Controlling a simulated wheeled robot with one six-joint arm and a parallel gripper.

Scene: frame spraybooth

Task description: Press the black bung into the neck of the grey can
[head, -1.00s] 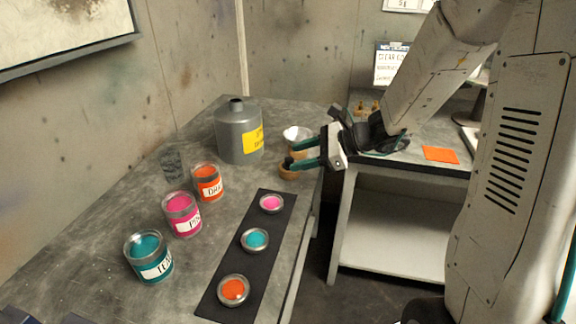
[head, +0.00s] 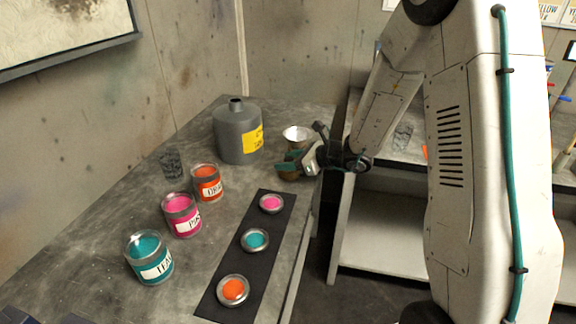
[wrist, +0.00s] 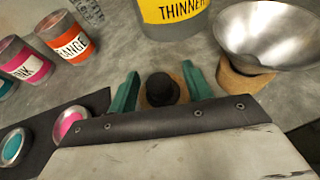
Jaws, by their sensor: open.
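The grey can (head: 238,135) stands upright at the back of the table, with a yellow label and an open dark neck (head: 235,104) on top. In the wrist view its yellow label (wrist: 172,10) reads THINNER at the top edge. The black bung (wrist: 162,89) sits on a cork-coloured base between my two teal fingers in the wrist view. My gripper (wrist: 160,92) is open around it, with a gap on each side. In the head view my gripper (head: 287,167) is low at the table's right side, hiding the bung.
A metal funnel (wrist: 268,35) on a cork base stands close to the right of my gripper. Orange (head: 207,183), pink (head: 182,214) and teal (head: 149,257) paint tins stand at left. A black mat (head: 252,270) bears three small lids.

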